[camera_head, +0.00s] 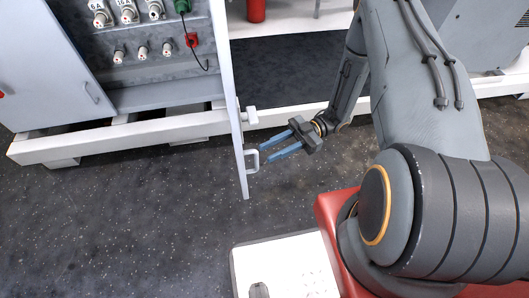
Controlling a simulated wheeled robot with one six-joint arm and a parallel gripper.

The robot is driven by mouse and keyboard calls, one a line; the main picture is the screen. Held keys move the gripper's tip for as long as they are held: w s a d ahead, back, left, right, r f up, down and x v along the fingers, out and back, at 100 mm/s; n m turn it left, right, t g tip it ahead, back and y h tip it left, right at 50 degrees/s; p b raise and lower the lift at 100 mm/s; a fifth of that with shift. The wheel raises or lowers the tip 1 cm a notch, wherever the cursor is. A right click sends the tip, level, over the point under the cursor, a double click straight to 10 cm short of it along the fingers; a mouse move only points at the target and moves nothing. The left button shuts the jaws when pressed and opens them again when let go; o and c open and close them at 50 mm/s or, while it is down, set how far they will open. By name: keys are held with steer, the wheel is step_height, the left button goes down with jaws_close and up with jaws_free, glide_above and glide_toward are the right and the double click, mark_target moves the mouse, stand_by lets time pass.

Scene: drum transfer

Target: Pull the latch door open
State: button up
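The latch door (237,110) is a pale panel seen almost edge-on, standing swung out from the grey cabinet. A white loop handle (257,161) sticks out from its right face near the lower end. I cannot tell whether a fingertip touches the handle.
The open cabinet (155,98) at the upper left holds white knobs, a red part and a cable. A second door (45,65) stands at its left. A white base beam (120,133) runs beneath. A red cylinder (256,10) stands behind. Dark floor (130,220) in front is clear.

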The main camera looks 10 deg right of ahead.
steer(key=shift+v, duration=2.35)
steer(key=shift+a, duration=0.1)
